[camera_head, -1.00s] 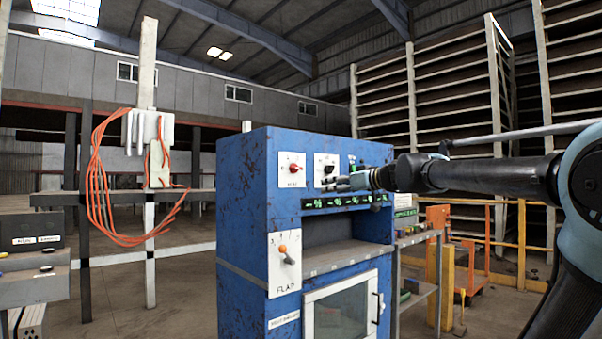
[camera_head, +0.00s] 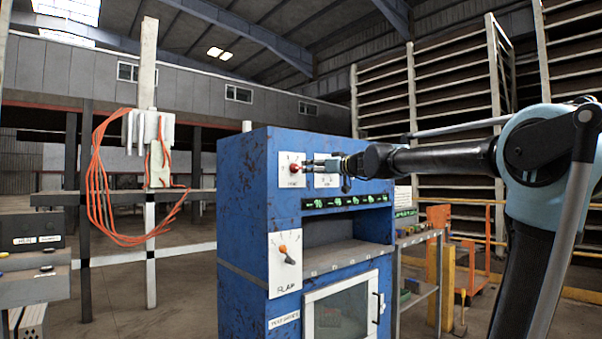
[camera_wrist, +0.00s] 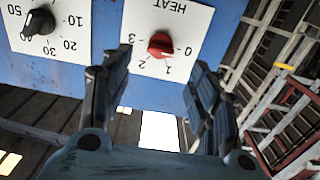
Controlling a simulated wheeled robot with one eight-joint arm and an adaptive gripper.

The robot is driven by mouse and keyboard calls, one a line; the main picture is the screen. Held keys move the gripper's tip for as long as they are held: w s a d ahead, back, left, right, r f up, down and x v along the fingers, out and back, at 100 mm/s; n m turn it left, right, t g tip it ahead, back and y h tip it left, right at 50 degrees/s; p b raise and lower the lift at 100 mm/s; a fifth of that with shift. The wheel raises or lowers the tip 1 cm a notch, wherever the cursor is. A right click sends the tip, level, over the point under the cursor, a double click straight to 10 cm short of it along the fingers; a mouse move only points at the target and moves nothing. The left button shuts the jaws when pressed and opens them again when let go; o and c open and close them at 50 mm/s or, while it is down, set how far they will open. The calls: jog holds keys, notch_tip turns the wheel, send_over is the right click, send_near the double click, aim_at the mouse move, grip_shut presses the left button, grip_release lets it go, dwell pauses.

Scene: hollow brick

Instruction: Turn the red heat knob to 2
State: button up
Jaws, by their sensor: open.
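The red heat knob (camera_head: 294,169) is on a white plate at the upper front of the blue cabinet. In the wrist view the red knob (camera_wrist: 160,45) sits on the plate marked HEAT, with 0, 1, 2 and 3 around it. The picture is turned over, so 0 is at the right and 3 at the left. The knob's pale mark seems to lie between 0 and 1. My gripper (camera_wrist: 160,62) is open, its fingers on either side of the knob. I cannot tell whether they touch it. In the head view my gripper (camera_head: 308,164) is at the knob's right.
A black dial (camera_wrist: 39,22) marked in tens is beside the heat plate, partly covered by my gripper in the head view. A shelf stands right of the cabinet.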

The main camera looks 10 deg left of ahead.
aim_at(299, 168)
jog(key=x, duration=0.8)
jog(key=shift+w+a, duration=0.2)
jog(key=c, duration=1.1)
